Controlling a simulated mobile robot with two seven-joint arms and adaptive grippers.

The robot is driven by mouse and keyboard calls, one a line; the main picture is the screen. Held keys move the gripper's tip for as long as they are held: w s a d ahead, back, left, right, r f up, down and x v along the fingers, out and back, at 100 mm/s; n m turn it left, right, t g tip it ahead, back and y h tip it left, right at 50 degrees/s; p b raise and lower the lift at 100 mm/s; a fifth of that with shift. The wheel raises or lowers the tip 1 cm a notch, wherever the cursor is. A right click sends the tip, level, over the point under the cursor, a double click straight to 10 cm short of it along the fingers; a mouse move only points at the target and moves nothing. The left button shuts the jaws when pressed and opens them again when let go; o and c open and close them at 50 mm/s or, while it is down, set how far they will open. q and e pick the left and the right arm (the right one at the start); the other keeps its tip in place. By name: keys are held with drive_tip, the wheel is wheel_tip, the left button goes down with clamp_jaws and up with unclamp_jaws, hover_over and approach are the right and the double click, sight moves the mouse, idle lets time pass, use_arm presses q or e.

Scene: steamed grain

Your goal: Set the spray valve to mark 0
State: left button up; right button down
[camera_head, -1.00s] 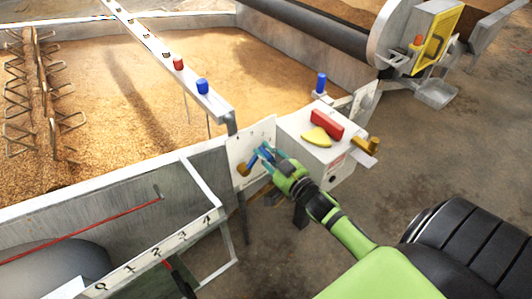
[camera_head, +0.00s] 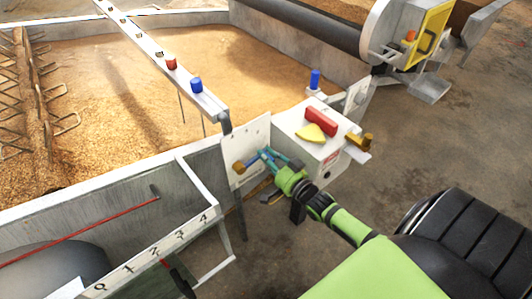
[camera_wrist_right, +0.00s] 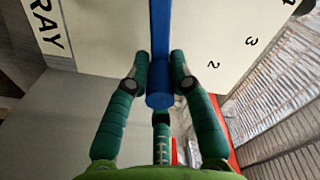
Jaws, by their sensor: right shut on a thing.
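The spray valve is a white plate (camera_head: 256,135) on the near corner of the trough, with small marks along its upper part. Its blue lever (camera_head: 252,162) runs between an orange-brown piece (camera_head: 239,168) and my right gripper (camera_head: 267,157). In the right wrist view, the blue lever (camera_wrist_right: 160,30) ends in a round blue grip (camera_wrist_right: 160,90). My green right fingers (camera_wrist_right: 160,78) are closed on either side of it. The plate there shows "RAY" at left and 2, 3 and part of a 4 at right. Mark 0 cannot be made out. My left gripper is not in view.
A white box (camera_head: 318,150) with a red block (camera_head: 323,122) and a yellow piece (camera_head: 310,133) stands right beside the plate. A numbered rail (camera_head: 150,258) lies in front. The grain trough is behind; open floor lies to the right.

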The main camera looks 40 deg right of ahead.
drive_tip(key=shift+a+f+m, duration=0.1)
drive_tip(key=shift+f+m, duration=0.5)
drive_tip(key=shift+f, duration=0.1)
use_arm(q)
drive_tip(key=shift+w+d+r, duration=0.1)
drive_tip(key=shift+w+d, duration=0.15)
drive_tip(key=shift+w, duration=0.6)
use_arm(e)
drive_tip(key=shift+f+m, duration=0.35)
drive_tip(key=shift+m, duration=0.15)
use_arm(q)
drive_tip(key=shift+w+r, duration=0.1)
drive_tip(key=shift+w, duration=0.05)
use_arm(e)
drive_tip(key=c, duration=1.1)
unclamp_jaws()
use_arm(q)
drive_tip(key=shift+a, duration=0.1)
use_arm(e)
drive_tip(key=shift+r, duration=0.1)
